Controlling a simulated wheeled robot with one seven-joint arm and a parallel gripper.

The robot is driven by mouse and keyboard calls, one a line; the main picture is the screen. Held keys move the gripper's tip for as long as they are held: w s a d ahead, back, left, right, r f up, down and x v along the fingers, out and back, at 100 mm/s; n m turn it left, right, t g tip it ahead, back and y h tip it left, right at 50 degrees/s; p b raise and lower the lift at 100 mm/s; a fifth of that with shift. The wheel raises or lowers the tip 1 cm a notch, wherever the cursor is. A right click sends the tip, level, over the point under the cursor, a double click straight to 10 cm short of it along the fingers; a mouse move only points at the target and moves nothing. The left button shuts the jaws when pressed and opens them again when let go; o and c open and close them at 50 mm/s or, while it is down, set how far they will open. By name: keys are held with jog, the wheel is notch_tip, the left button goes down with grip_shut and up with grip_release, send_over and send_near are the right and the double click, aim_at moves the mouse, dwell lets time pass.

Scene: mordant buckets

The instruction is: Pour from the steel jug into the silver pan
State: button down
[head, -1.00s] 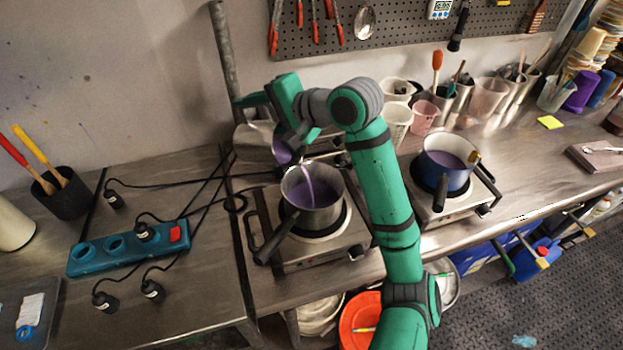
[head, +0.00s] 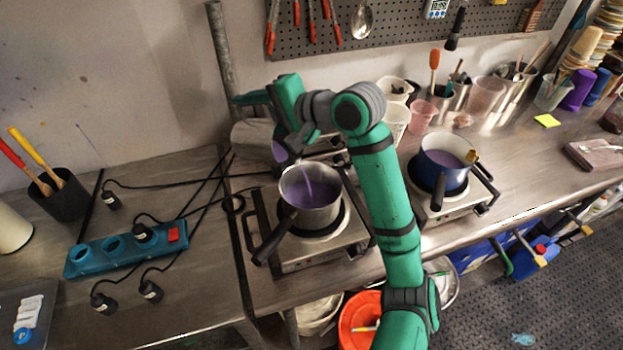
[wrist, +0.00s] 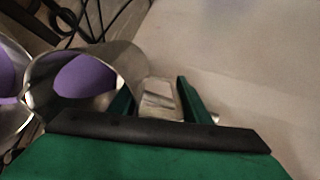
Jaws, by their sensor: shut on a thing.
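The steel jug (wrist: 128,62) is tilted over the silver pan, with purple liquid inside it. In the head view the jug (head: 281,150) is mostly hidden behind my arm, and a thin purple stream falls from it into the pan. The silver pan (head: 322,216) sits on the left hot plate and holds purple liquid; its dark handle points to the front left. It also shows at the left edge of the wrist view (wrist: 8,112). My gripper (wrist: 155,100) is shut on the jug's handle, above and behind the pan.
A blue pot (head: 455,181) with purple liquid stands on the right hot plate. A teal power strip (head: 125,249) with black cables lies left of the pan. Cups and tool holders line the back. An orange bucket (head: 352,335) is below the bench.

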jog(key=shift+w+d+r, duration=0.1)
jog(key=shift+d+r, duration=0.05)
jog(key=shift+d, duration=0.05)
jog(key=shift+a, duration=0.1)
jog(key=shift+s+a, duration=0.2)
jog(key=shift+s, duration=0.05)
jog(key=shift+d, duration=0.1)
jog(key=shift+w+d, duration=0.1)
jog(key=shift+d, duration=0.65)
jog(key=shift+s+a+r, duration=0.15)
jog(key=shift+s+a, duration=0.05)
jog(key=shift+a, duration=0.35)
jog(key=shift+s+d+r+t+y, duration=0.15)
jog(key=shift+d+t+y, duration=0.15)
jog(key=shift+d+y, duration=0.15)
jog(key=shift+d+r, duration=0.1)
